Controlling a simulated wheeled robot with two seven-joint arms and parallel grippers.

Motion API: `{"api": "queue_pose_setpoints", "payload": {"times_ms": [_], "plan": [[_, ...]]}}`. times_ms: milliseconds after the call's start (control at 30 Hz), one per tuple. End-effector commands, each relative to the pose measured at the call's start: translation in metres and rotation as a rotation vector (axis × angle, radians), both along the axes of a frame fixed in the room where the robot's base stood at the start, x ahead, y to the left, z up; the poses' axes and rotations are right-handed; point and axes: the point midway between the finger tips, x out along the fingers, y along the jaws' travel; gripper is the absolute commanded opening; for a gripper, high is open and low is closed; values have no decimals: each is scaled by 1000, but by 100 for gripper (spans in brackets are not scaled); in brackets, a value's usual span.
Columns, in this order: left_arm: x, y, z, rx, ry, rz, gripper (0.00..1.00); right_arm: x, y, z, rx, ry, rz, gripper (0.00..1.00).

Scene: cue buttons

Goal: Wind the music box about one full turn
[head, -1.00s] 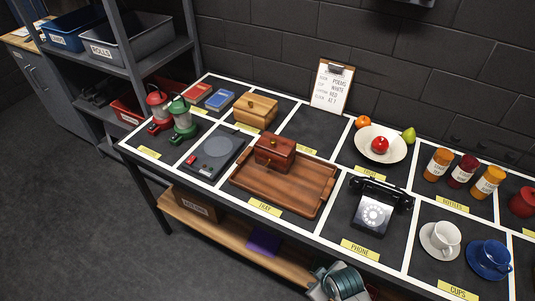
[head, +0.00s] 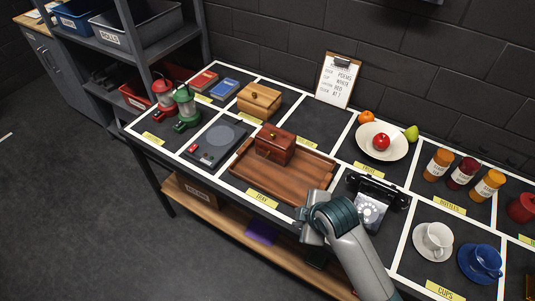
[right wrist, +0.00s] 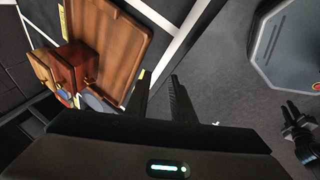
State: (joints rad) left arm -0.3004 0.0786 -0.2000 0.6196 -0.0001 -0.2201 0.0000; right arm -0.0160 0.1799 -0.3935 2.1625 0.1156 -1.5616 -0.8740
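The reddish-brown wooden box (head: 275,144), which looks like the music box, sits on the wooden tray (head: 310,178), toward its far left. It has a small knob on its front. In the right wrist view the box (right wrist: 72,62) and tray (right wrist: 118,45) are at upper left. My right gripper (head: 304,218) is at the table's front edge, in front of the tray and apart from the box. Its two fingers (right wrist: 160,95) are spread and empty in the wrist view. A dark pronged part at that view's right edge looks like my left gripper (right wrist: 298,122); its opening is unclear.
A lighter wooden box (head: 260,101) stands behind the music box. A flat device with a round plate (head: 215,140) lies left of the tray. A black telephone (head: 372,205) is right of it, close to my right arm. Lanterns, a fruit plate and cups occupy other cells.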

Motion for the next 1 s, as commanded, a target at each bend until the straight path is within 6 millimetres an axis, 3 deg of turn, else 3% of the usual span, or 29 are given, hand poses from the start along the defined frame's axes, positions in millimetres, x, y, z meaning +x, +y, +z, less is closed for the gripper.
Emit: {"api": "queue_pose_setpoints", "payload": {"times_ms": [300,500,700,1000], "plan": [[0,3,1,3,-1,-1,22,93,31,55,-273,-172,478,22],[1,2,2,2,0,0,22,140,43,91,-467,-257,746,22],[1,2,2,2,-1,-1,22,160,47,108,-563,-289,866,22],[1,1,2,1,-1,0,22,161,47,109,-572,-291,879,22]]}}
